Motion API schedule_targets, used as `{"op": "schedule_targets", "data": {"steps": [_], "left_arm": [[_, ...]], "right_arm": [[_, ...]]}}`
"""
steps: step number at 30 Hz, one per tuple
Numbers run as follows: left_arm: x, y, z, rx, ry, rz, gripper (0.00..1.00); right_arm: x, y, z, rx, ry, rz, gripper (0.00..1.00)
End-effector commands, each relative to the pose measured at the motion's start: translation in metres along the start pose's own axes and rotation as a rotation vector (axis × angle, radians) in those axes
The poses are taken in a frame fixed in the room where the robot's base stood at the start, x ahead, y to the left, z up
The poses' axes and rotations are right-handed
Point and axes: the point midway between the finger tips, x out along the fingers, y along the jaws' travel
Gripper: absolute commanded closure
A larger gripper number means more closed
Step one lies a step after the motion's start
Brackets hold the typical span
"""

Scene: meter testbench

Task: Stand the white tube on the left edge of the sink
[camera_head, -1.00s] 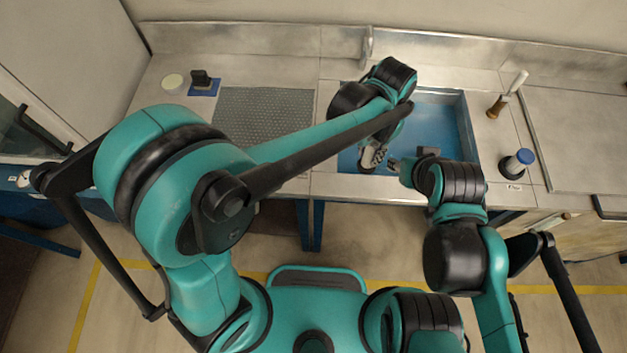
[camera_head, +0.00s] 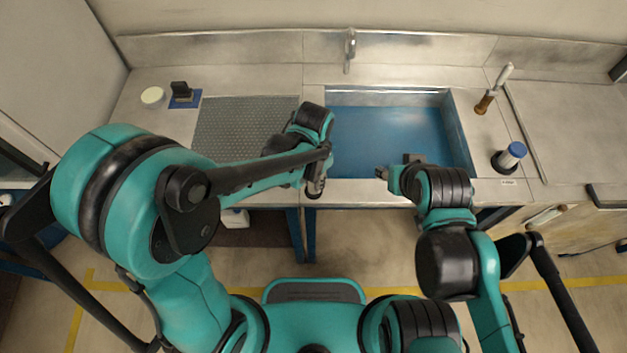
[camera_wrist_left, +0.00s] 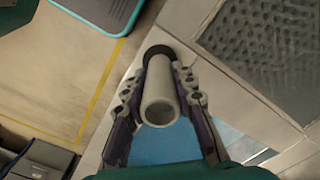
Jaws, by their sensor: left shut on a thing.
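The white tube (camera_wrist_left: 160,102) is between the fingers of my left gripper (camera_wrist_left: 160,90) in the left wrist view, its open end toward the camera and a dark round base (camera_wrist_left: 158,52) at its far end. My left gripper (camera_head: 315,184) is shut on it, over the counter by the front-left corner of the blue sink (camera_head: 385,138). I cannot tell whether the base touches the counter. In the head view the arm mostly hides the tube. My right gripper (camera_head: 386,173) is at the sink's front edge; its jaws are too small to judge.
A perforated mat (camera_head: 240,125) lies left of the sink. A blue-capped white cylinder (camera_head: 513,154) and a brown-and-white upright item (camera_head: 493,90) stand right of the sink. A faucet (camera_head: 349,50) is behind. The sink basin looks empty.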

Motion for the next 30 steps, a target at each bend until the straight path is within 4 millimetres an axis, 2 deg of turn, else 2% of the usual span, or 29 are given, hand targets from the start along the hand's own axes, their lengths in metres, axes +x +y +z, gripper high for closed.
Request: {"op": "schedule_targets", "data": {"steps": [10, 11, 12, 13, 23, 26, 30], "left_arm": [[0.004, 0.0, 0.0, 0.0, 0.0, 0.0, 1.0], [0.003, 0.0, 0.0, 0.0, 0.0, 0.0, 0.69], [0.003, 0.0, 0.0, 0.0, 0.0, 0.0, 0.58], [0.003, 0.0, 0.0, 0.0, 0.0, 0.0, 0.53], [0.001, 0.0, 0.0, 0.0, 0.0, 0.0, 0.53], [-0.009, 0.0, 0.0, 0.0, 0.0, 0.0, 0.53], [-0.036, 0.0, 0.0, 0.0, 0.0, 0.0, 0.53]], "right_arm": [[0.003, 0.0, 0.002, 0.0, 0.0, 0.0, 0.6], [0.003, 0.0, 0.002, 0.0, 0.0, 0.0, 0.6], [0.002, 0.0, 0.001, 0.0, 0.0, 0.0, 0.6], [0.002, 0.0, 0.001, 0.0, 0.0, 0.0, 0.6], [0.0, 0.0, 0.0, 0.0, 0.0, 0.0, 0.6], [-0.004, 0.0, -0.003, 0.0, 0.0, 0.0, 0.6], [-0.011, 0.0, -0.008, 0.0, 0.0, 0.0, 0.6]]}}
